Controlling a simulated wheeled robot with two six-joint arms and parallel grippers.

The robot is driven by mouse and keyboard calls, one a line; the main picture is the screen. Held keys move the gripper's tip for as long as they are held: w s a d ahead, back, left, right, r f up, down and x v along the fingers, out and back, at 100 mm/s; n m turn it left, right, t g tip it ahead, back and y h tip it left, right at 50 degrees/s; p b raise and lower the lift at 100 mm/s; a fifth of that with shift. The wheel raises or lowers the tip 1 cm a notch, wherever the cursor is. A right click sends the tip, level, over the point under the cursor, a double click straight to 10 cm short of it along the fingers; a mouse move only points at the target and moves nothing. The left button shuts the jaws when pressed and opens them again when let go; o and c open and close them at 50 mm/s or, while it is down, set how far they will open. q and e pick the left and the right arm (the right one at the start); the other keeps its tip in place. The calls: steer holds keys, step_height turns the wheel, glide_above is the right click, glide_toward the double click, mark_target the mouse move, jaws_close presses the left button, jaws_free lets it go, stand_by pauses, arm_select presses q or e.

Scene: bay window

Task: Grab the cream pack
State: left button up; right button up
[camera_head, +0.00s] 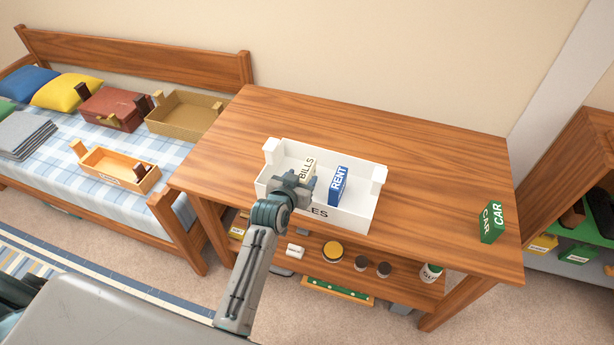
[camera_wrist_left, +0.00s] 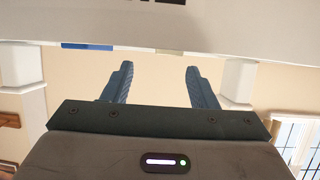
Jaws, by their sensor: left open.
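The cream pack (camera_head: 307,167), lettered BILLS, stands in the white crate (camera_head: 350,217) on the wooden table, left of the blue RENT pack (camera_head: 339,186). My left gripper (camera_head: 305,181) is at the crate, in front of the cream pack, and hides its lower part. In the left wrist view my left gripper (camera_wrist_left: 160,70) is open with nothing between its fingers. There the crate wall (camera_wrist_left: 220,35) crosses the top, with a strip of the blue pack (camera_wrist_left: 85,46) under it. I cannot tell whether the fingers touch the cream pack. My right gripper is not in view.
A green CAR pack (camera_head: 492,222) stands at the table's right end. The table top (camera_head: 430,170) is otherwise clear. Jars and small items sit on the shelf below. A bench (camera_head: 60,150) with cushions and boxes is at left, a shelf unit (camera_head: 570,150) at right.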

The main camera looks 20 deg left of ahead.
mark_target(306, 170)
arm_select(q)
steer(key=shift+x, duration=0.85)
steer(key=shift+w+a+f+p, duration=0.1)
steer(key=shift+w+f+p, duration=0.1)
steer(key=shift+w+p, duration=0.25)
steer(key=x, duration=0.3)
steer(key=shift+w+a+f+p, duration=0.2)
steer(key=shift+a+p, duration=0.1)
steer(key=shift+p, duration=0.05)
steer(key=shift+w+f, duration=0.25)
steer(key=shift+w, duration=0.2)
steer(key=shift+c, duration=0.8)
steer(key=c, duration=1)
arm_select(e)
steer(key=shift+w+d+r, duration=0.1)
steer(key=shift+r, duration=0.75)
